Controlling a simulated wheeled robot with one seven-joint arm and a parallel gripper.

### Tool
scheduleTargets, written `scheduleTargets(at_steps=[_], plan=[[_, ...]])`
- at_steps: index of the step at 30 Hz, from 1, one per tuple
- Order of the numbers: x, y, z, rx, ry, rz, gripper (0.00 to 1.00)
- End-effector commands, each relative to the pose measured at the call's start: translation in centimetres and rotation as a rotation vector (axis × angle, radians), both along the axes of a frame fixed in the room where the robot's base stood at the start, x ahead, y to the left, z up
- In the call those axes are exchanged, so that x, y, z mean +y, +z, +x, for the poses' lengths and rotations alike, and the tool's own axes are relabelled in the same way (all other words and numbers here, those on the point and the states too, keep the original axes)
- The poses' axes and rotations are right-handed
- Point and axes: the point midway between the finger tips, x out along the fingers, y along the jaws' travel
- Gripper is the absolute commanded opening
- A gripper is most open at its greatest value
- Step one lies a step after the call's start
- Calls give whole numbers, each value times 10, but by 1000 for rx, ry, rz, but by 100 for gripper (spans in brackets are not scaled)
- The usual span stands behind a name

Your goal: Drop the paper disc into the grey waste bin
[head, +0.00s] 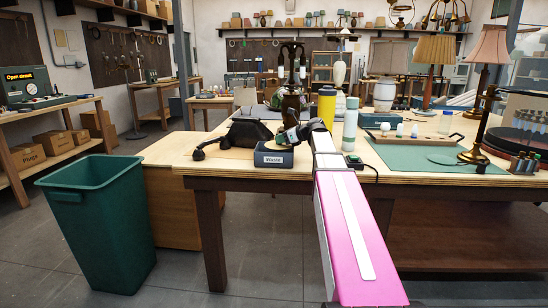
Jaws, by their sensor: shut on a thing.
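A small grey bin (273,158) with a label reading "Waste" stands at the front edge of the wooden workbench. My gripper (284,137) is at the end of my pink and white arm, just above and slightly right of this bin. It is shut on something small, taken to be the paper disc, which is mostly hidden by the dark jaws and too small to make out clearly. I cannot tell whether it is over the bin's opening.
A large green bin (102,220) stands on the floor at left. A black device (250,131) lies left of my gripper. A yellow bottle (326,107) and a pale green bottle (350,124) stand close on its right. A green mat (424,157) lies further right.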

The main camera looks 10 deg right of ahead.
Motion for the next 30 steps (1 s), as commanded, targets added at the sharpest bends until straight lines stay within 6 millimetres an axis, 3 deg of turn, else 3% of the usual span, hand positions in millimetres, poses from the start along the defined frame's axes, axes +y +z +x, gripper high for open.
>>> scheduleTargets(at_steps=[5,6,8,20,30], plan=[[0,0,0,0,0,0,0],[0,0,0,0,0,0,15],[0,0,0,0,0,0,34],[-5,3,-4,0,0,0,35],[-49,25,-36,-1,-1,1,35]])
